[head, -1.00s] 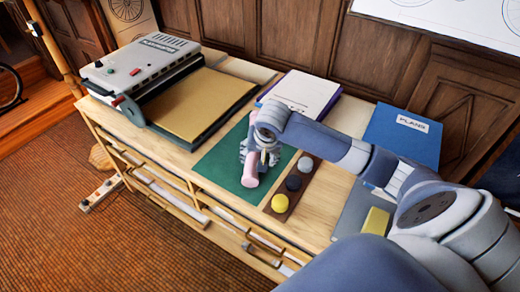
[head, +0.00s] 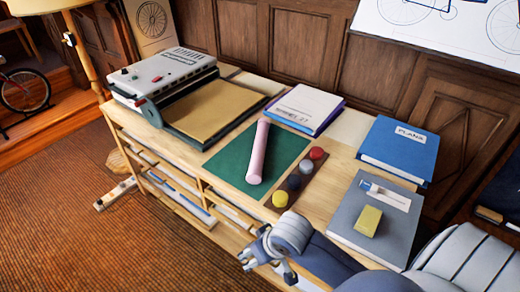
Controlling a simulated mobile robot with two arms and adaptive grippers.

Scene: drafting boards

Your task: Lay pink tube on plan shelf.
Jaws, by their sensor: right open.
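The pink tube (head: 258,152) lies on the green mat (head: 228,158) on the wooden bench top, its long side running from back to front. My right gripper (head: 265,264) is open and empty. It is at the front edge of the bench, toward the viewer from the tube and apart from it. Below the bench top is open shelving (head: 183,192) with several pale rolls or sheets in it, partly seen from above; I cannot tell which part is the plan shelf. My left gripper is not in view.
A dark strip with several round knobs (head: 280,199) is right of the tube. A white-topped book (head: 304,105), a blue PLANS binder (head: 400,146) and a grey folder with a yellow block (head: 368,221) lie to the right. A grey machine (head: 163,76) with a tan board stands left.

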